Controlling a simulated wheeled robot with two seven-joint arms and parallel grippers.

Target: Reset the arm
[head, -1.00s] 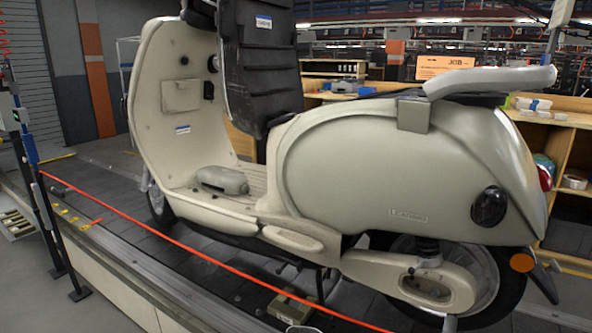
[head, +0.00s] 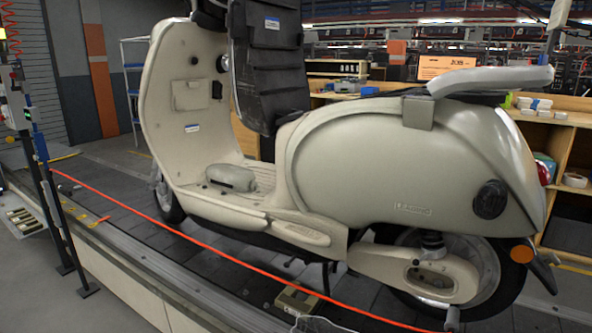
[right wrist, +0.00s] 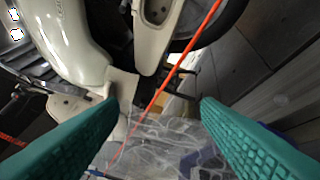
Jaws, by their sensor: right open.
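My right gripper (right wrist: 158,102) shows in the right wrist view as two green textured fingers, spread wide apart and holding nothing. A crinkled, see-through plastic-like item (right wrist: 160,140) shows beyond and between the fingers; whether it touches them I cannot tell. Neither gripper shows in the head view. The cream scooter (head: 370,170) stands upright on the slat conveyor (head: 150,255), and part of its body (right wrist: 75,40) shows in the right wrist view.
A red line (head: 215,261) stretches along the near side of the conveyor, and crosses the right wrist view (right wrist: 183,60). A post with a control box (head: 18,105) stands at left. Wooden shelving (head: 562,150) is behind the scooter.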

